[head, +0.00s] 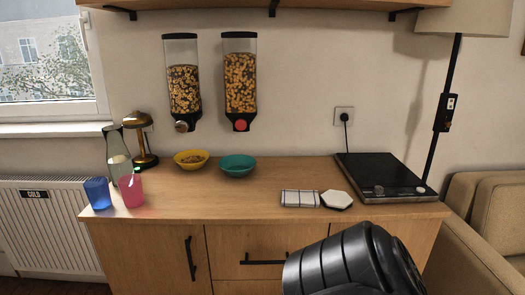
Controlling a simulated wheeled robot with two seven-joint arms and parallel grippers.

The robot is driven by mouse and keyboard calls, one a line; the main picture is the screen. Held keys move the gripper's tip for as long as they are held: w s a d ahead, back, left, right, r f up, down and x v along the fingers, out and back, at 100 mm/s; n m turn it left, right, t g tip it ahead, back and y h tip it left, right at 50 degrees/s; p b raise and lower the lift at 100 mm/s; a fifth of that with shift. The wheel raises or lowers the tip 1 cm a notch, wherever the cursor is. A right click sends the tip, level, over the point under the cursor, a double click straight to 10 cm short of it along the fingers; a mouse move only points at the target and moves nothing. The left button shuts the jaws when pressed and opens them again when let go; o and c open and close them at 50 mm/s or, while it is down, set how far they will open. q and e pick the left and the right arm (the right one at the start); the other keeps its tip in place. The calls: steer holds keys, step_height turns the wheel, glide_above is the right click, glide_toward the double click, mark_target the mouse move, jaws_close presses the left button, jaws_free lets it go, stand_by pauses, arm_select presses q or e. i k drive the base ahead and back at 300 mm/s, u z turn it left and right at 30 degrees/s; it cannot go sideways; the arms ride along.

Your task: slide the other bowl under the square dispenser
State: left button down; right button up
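Two dispensers filled with brown and yellow pieces hang on the wall. The left dispenser (183,85) has a tan knob, and the right dispenser (240,82) has a red knob. Both look like tall boxes with dark lids; I cannot tell for sure which one is the square one. A yellow bowl (191,160) with brown pieces in it stands on the counter below the left dispenser. A teal bowl (238,166) stands just right of it, below the right dispenser, and looks empty. Neither of my grippers shows.
On the wooden counter (215,200), a blue cup (97,193), a pink cup (131,190), a glass bottle and a brass lamp (142,140) stand left. The front middle is clear.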

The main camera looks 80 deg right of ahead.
mark_target(235, 166)
steer(key=z, duration=1.2)
